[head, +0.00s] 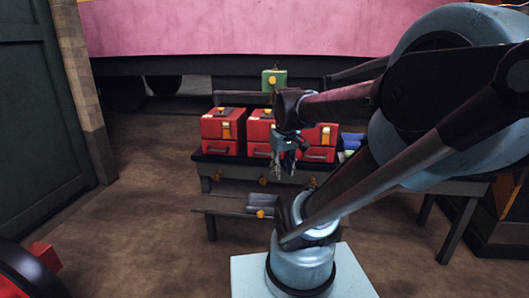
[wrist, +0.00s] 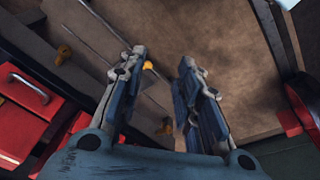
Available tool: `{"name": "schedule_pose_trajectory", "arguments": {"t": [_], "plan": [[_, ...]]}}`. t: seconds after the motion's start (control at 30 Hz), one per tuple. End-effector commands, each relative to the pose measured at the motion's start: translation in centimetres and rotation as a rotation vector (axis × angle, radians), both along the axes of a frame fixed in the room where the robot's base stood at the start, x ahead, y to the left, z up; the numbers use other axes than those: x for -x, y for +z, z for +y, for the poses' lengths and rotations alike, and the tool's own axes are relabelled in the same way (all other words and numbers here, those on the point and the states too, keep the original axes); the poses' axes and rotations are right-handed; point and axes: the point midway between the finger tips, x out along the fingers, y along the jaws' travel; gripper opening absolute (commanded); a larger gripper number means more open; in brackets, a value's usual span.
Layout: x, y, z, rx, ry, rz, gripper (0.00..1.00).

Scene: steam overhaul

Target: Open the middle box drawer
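Three red boxes stand side by side on a dark bench in the head view. The middle box (head: 260,129) is between the left box (head: 223,131) and the right box (head: 320,146). My gripper (head: 286,174) hangs fingers-down in front of the middle box's right side and hides part of its front, so I cannot tell its drawer's position.
A green box (head: 274,79) stands on a raised shelf behind. The dark bench (head: 205,170) has yellow-orange knobs along its front. A lower step (head: 225,203) carries a grey object (head: 262,203). Brown floor (head: 140,205) is open at the left.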

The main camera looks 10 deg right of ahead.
Motion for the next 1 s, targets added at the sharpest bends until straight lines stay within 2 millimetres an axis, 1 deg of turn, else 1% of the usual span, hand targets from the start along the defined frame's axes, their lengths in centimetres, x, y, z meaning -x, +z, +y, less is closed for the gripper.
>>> {"name": "schedule_pose_trajectory", "arguments": {"t": [0.03,0.17,0.2,0.37,0.5,0.57,0.8,0.9,1.0], "plan": [[-1.6,1.1,0.0,0.010,0.040,0.001,0.31],[-5.2,3.2,0.1,0.037,0.155,0.005,0.31],[-6.4,3.8,0.1,0.045,0.190,0.007,0.31],[-11.2,5.8,0.2,0.078,0.329,0.012,0.31],[-15.6,7.1,0.3,0.105,0.451,0.018,0.31],[-17.5,7.5,0.4,0.117,0.505,0.021,0.31],[-25.4,8.3,0.8,0.163,0.713,0.032,0.31],[-28.3,8.3,1.0,0.181,0.792,0.038,0.31],[-30.7,8.1,1.1,0.194,0.856,0.041,0.31]]}}
